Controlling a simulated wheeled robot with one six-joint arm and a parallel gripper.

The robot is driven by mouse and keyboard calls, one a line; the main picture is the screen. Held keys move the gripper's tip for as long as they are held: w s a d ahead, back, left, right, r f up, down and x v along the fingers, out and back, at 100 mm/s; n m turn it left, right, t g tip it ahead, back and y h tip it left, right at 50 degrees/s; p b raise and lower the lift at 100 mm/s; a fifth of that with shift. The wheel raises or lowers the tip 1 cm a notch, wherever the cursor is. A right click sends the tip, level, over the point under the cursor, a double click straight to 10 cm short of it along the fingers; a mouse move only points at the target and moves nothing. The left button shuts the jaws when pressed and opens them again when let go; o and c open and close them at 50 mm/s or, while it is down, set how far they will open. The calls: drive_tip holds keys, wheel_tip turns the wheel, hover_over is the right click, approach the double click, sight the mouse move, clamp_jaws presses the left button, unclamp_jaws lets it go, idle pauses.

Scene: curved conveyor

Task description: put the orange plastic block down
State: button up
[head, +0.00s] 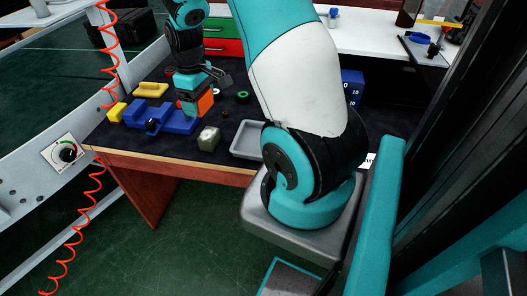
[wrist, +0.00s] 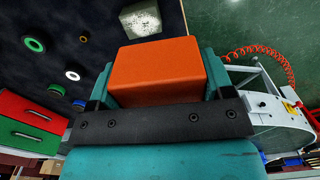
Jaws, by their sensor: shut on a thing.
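The orange block (wrist: 158,68) is held between the two fingers of my gripper (wrist: 160,75) and fills the middle of the wrist view. In the head view my gripper (head: 195,100) is over the dark workbench top, and the orange block (head: 205,104) shows at its right side. My gripper is shut on the block. Whether the underside of the block touches the bench is hidden. The dark workbench top (head: 112,143) lies beneath.
A blue vise-like object (head: 178,122) stands close to the left of my gripper, with a yellow piece (head: 150,90) behind. A pale block (head: 208,138) lies in front, a grey tray (head: 247,138) to the right. Green and red drawers (head: 222,47) stand behind. A green ring (head: 243,96) lies at right.

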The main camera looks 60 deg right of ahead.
wheel_tip(320, 180, up, 2)
drive_tip(key=n+b, duration=0.1)
drive_tip(key=b, duration=0.3)
hover_over(246, 144)
drive_tip(key=s+d, duration=0.2)
drive_tip(key=s, duration=0.2)
wheel_tip(246, 144, down, 15)
drive_tip(key=shift+s+d+r+b, duration=0.1)
drive_tip(key=shift+b, duration=0.45)
drive_tip(key=shift+f, duration=2.35)
drive_tip(key=shift+f, duration=0.1)
drive_tip(key=o, duration=1)
